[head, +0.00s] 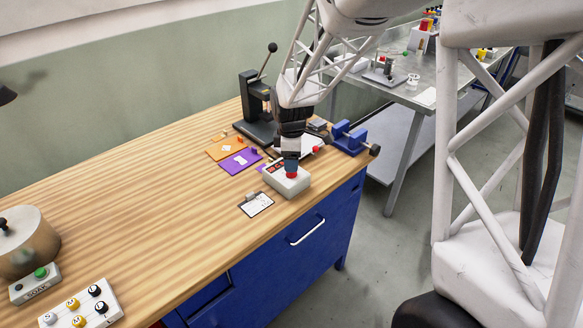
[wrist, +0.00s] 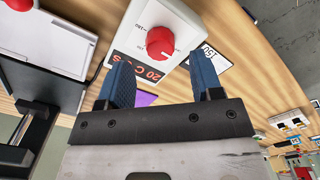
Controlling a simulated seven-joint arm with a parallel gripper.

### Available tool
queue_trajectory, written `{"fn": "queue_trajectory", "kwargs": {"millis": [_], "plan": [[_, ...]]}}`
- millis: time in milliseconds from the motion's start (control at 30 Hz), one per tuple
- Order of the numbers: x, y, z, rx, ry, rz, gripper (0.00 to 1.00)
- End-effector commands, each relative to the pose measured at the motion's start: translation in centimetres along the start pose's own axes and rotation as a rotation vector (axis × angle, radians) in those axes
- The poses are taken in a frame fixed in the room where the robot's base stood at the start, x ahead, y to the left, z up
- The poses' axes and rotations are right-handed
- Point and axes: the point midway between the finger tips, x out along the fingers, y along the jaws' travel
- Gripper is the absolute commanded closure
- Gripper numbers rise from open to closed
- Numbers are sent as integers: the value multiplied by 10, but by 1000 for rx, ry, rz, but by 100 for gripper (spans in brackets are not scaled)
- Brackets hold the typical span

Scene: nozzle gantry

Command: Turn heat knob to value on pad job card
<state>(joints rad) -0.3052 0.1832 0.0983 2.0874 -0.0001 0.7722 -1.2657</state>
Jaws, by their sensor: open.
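The white control box (head: 287,184) with a round red knob (head: 291,174) stands near the table's front edge. In the wrist view the box (wrist: 150,15) has dial marks, and the red knob (wrist: 160,42) has a pale pointer line. My gripper (wrist: 162,76) is open, its blue fingers either side of the knob in the picture; I see no contact. In the head view my gripper (head: 291,157) is above the knob, partly hiding it. A white card on a dark clipboard (head: 256,204) lies beside the box; its large digits (wrist: 208,55) are partly cut off and hard to read.
Orange (head: 226,148) and purple (head: 240,162) mats with small cards lie behind the box. A lever press (head: 257,110) stands behind, and a blue vise (head: 349,138) to the right. A pot (head: 27,245) and button boxes (head: 81,304) are at left. The table's middle is clear.

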Motion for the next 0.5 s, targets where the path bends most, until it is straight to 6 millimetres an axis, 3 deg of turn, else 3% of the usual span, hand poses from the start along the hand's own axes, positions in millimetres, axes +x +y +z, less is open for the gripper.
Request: {"fn": "queue_trajectory", "kwargs": {"millis": [200,500], "plan": [[24,0,0,0,-1,-2,40],[36,0,0,0,0,0,40]]}}
